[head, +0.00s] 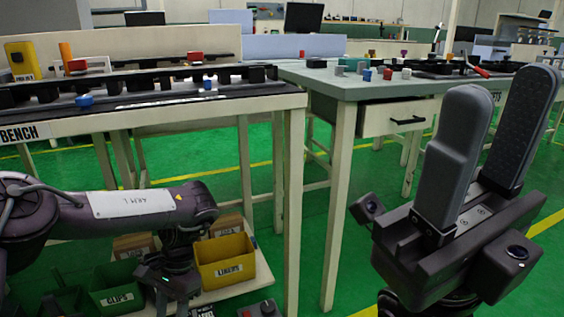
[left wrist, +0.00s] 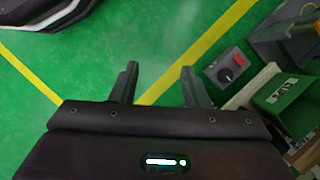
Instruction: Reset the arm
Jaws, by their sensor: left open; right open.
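My right gripper (head: 494,135) is large at the right of the head view, fingers pointing up, apart and empty, in front of the grey-topped table. My left arm enters the head view from the left, low in front of the bench; its fingers are not clear there. In the left wrist view my left gripper (left wrist: 157,85) is open and empty, its two dark fingers apart over the green floor (left wrist: 150,40).
The bench (head: 190,110) holds a long dark trim part and small coloured clips. The grey-topped table (head: 350,85) stands to its right with coloured blocks. Below, a yellow LINERS bin (head: 226,268) and green CLIPS bin (head: 118,290) sit near my left arm. A grey box with a dial (left wrist: 228,68) is close to my left gripper.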

